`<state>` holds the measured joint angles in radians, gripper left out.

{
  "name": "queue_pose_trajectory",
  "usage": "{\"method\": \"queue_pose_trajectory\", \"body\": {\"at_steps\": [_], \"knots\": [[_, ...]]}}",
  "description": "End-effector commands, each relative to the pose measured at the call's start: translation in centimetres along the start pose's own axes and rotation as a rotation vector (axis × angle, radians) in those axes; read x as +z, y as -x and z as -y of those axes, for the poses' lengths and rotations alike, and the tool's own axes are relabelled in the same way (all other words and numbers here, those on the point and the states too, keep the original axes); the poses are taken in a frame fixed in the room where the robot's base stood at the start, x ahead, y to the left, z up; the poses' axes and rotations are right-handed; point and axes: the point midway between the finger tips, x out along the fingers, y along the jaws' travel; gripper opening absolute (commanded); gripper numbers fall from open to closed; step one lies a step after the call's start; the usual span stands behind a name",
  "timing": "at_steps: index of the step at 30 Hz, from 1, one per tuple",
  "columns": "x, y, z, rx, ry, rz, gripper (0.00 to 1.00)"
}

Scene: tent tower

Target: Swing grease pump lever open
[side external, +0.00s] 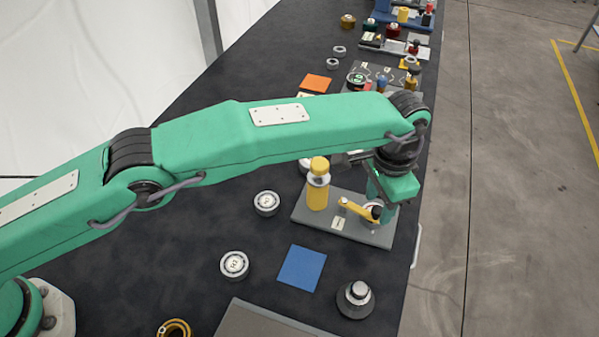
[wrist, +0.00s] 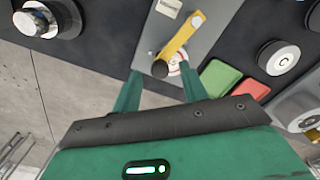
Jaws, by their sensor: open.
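The grease pump is a grey base plate (side external: 318,224) with an upright yellow cylinder (side external: 318,190) at its left. The yellow lever (side external: 357,211) lies across the plate's right part, with a dark knob at its right end. In the wrist view the lever (wrist: 180,42) slants from upper right to lower left, its black knob (wrist: 160,69) near a red and white dial (wrist: 176,63). My gripper (side external: 386,205) is low over the plate's right end and open. In the wrist view the knob lies between its fingertips (wrist: 161,74); contact cannot be told.
A blue square (side external: 302,267), a round metal knob (side external: 355,300) and two labelled discs (side external: 234,264) (side external: 266,203) lie nearby. Green (wrist: 219,76) and red (wrist: 250,88) pieces sit close to my right finger. The table's right edge is near the plate; several parts stand further back.

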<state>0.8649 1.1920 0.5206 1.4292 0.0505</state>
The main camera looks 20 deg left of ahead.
Motion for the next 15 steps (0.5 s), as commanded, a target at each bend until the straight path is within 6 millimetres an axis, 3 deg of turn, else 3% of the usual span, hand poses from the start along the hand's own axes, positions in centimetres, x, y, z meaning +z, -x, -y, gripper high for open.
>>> {"method": "queue_pose_trajectory", "body": {"at_steps": [13,15], "knots": [[0.01,-0.94,0.0,0.0,0.0,0.0,0.43],[0.01,-0.93,0.0,0.0,0.0,0.0,0.33]]}}
